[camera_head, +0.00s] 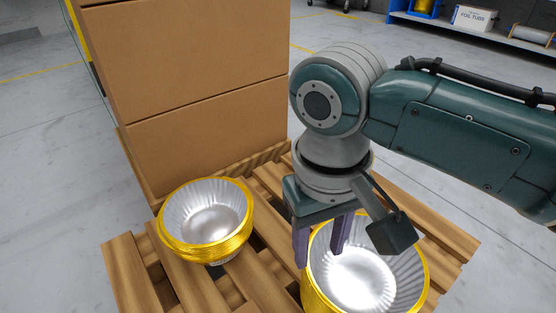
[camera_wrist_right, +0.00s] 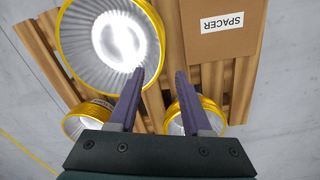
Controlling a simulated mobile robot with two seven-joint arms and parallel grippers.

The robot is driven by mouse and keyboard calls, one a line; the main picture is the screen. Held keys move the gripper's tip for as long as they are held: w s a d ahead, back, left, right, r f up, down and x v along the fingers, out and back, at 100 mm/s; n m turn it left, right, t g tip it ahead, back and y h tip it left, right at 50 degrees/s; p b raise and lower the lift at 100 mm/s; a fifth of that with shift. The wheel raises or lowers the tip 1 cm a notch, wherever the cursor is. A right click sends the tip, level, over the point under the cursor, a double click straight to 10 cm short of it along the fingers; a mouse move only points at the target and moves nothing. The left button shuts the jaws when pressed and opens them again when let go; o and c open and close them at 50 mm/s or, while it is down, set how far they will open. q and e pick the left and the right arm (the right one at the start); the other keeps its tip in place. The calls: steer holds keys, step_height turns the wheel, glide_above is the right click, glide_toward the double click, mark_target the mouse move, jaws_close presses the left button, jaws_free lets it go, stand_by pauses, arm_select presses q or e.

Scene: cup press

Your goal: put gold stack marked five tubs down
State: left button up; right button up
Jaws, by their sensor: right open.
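Two stacks of gold-rimmed, silver-lined tubs show in the head view: a left stack (camera_head: 207,222) and a nearer right stack (camera_head: 372,275), partly cut off. My right gripper (camera_head: 318,259) is open and points down at the left rim of the right stack. One finger appears outside that rim and one over it; contact cannot be told. In the right wrist view, the open gripper (camera_wrist_right: 160,72) has a large tub stack (camera_wrist_right: 108,38) ahead and two smaller-looking stacks, lower left (camera_wrist_right: 76,122) and lower right (camera_wrist_right: 176,121). The lower-left one has a label I cannot read. My left gripper is out of view.
The stacks stand on a slatted wooden pallet (camera_head: 125,272). Large cardboard boxes (camera_head: 210,130) stand on its back part. A box (camera_wrist_right: 222,27) marked SPACER shows in the wrist view. A blue shelf (camera_head: 470,32) stands far behind, with open grey floor around.

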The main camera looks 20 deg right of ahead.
steer(key=s+a+r+n+t+y+p, duration=0.1)
steer(key=s+a+r+t+y+p, duration=0.15)
steer(key=s, duration=0.55)
arm_select(q)
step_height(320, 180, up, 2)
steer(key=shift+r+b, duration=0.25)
steer(key=shift+b, duration=0.25)
arm_select(e)
steer(key=s+d+r+t+h, duration=0.1)
steer(key=s+d+r+h, duration=0.1)
steer(key=s+d+r, duration=0.2)
steer(key=s+d, duration=0.3)
steer(key=d, duration=0.2)
steer(key=shift+s+r, duration=0.15)
steer(key=shift+r, duration=0.15)
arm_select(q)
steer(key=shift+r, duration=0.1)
arm_select(e)
steer(key=shift+a+r, duration=0.1)
